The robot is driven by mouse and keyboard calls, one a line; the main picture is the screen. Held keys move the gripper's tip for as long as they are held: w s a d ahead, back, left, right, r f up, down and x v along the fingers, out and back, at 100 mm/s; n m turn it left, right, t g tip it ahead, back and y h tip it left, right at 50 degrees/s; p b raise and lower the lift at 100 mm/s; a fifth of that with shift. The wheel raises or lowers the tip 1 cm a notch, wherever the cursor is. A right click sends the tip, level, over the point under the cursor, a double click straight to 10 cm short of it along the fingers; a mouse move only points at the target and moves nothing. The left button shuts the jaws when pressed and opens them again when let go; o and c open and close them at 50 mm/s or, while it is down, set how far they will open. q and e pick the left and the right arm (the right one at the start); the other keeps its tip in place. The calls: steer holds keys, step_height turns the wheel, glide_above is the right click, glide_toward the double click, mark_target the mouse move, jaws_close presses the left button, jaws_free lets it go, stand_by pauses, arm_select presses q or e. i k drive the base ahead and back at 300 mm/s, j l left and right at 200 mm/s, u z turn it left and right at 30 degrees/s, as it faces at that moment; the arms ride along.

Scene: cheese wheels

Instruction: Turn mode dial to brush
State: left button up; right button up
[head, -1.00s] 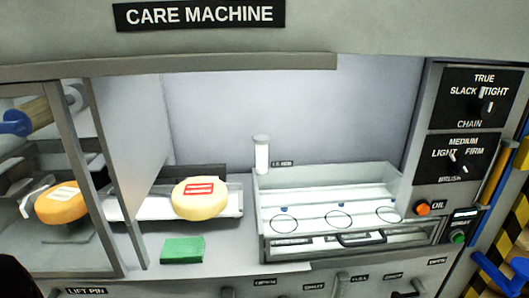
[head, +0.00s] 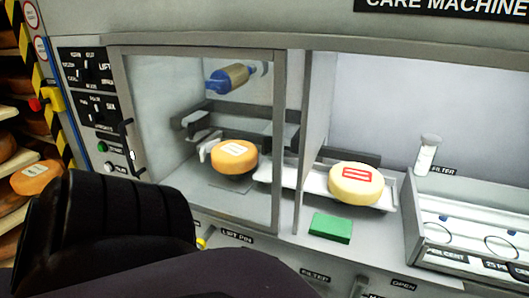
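A black control panel at the upper left in the head view carries an upper dial (head: 85,74) and a lower dial (head: 97,108). Several small labels surround the upper dial; one to its right seems to read LIFT. The labels are too small to tell for sure which is the mode dial or where its pointer stands. A dark padded part of my own arm fills the lower left, below the panel. Neither gripper's fingers show.
An orange cheese wheel (head: 234,156) sits behind the clear door, below a blue-ended roller (head: 229,78). A pale cheese wheel (head: 356,184) rests on a tray. A green block (head: 330,228) lies in front. A dark door handle (head: 128,140) stands beside the panel. Shelved cheeses (head: 36,177) are far left.

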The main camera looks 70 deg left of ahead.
mark_target(81, 74)
steer(key=u, duration=3.2)
